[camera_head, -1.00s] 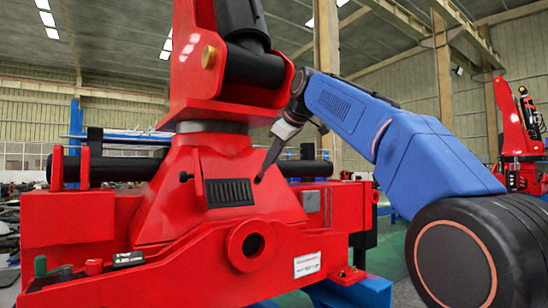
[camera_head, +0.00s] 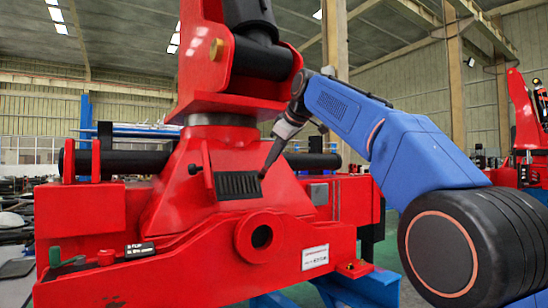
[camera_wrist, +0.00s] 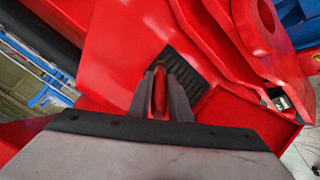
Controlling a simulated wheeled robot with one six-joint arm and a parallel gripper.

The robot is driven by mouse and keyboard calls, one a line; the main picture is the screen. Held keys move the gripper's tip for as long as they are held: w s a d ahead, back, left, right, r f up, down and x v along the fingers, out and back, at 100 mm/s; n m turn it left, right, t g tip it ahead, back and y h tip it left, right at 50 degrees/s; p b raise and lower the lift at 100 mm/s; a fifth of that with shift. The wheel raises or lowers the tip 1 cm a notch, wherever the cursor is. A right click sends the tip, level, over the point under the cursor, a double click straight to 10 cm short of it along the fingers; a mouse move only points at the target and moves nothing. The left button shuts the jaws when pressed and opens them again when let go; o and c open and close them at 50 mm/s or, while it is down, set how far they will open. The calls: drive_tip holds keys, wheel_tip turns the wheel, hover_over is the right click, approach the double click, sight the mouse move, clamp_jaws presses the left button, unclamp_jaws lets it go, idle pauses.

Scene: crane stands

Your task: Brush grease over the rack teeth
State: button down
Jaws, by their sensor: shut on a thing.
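The rack teeth (camera_head: 239,185) are a black ribbed strip set in the red sloping face of the crane stand. They show in part beyond the fingers in the wrist view (camera_wrist: 187,72). My gripper (camera_head: 265,172) reaches down from the upper right, its dark tips at the right end of the teeth. In the wrist view its fingers (camera_wrist: 161,93) are shut on a slim red thing (camera_wrist: 160,90), which looks like the brush handle. The brush's bristles and any grease cannot be made out. I cannot tell whether the brush touches the teeth.
A red upright lever (camera_head: 208,170) stands just left of the teeth. A round red boss (camera_head: 243,237) with a hole is below them. A thick black cylinder (camera_head: 130,162) runs behind the lever. A black item (camera_head: 139,249) lies on the red frame at lower left.

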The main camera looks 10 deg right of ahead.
drive_tip(key=shift+w+a+f, duration=0.2)
drive_tip(key=shift+w+f, duration=0.1)
drive_tip(key=shift+w, duration=0.4)
idle(0.5)
drive_tip(key=shift+a, duration=0.15)
drive_tip(key=s+a, duration=0.4)
drive_tip(key=a, duration=0.9)
drive_tip(key=shift+s, duration=0.2)
idle(1.1)
